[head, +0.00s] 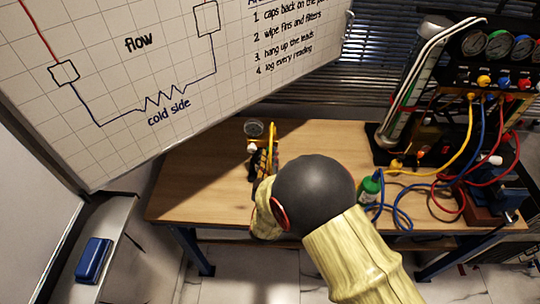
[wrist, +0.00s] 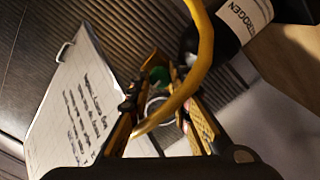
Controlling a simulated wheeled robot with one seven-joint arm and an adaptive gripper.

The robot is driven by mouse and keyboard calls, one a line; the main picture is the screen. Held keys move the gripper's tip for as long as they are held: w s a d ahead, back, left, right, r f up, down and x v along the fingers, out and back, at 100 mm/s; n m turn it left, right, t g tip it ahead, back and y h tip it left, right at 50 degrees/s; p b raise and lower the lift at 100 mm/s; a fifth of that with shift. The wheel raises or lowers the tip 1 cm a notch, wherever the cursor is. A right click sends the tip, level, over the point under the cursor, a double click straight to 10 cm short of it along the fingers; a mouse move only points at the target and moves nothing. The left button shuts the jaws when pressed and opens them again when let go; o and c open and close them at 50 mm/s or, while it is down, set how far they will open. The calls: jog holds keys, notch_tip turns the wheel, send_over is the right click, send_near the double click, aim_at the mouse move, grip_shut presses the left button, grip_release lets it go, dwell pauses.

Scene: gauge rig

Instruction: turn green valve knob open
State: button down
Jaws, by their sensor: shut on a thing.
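The green valve knob (wrist: 158,75) shows in the wrist view between the two fingertips of my gripper (wrist: 156,88), which is shut on it. Only part of the knob is visible; the fingers cover its sides. A yellow hose (wrist: 205,50) curves across the view, in front of the right finger and down between the fingers. In the head view my gripper (head: 263,163) is by a small gauge rig at the back of the table, mostly hidden by my arm. I cannot make out the knob there.
A black nitrogen bottle (wrist: 225,35) is close to the right finger. A green-capped bottle (head: 370,187), hoses and a manifold (head: 497,80) are on the right. A whiteboard (head: 120,110) stands left; the table's left part is clear.

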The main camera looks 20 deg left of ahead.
dwell(0.3)
jog(key=c, duration=1.6)
grip_release()
jog(key=v, duration=1.2)
jog(key=shift+a, duration=0.1)
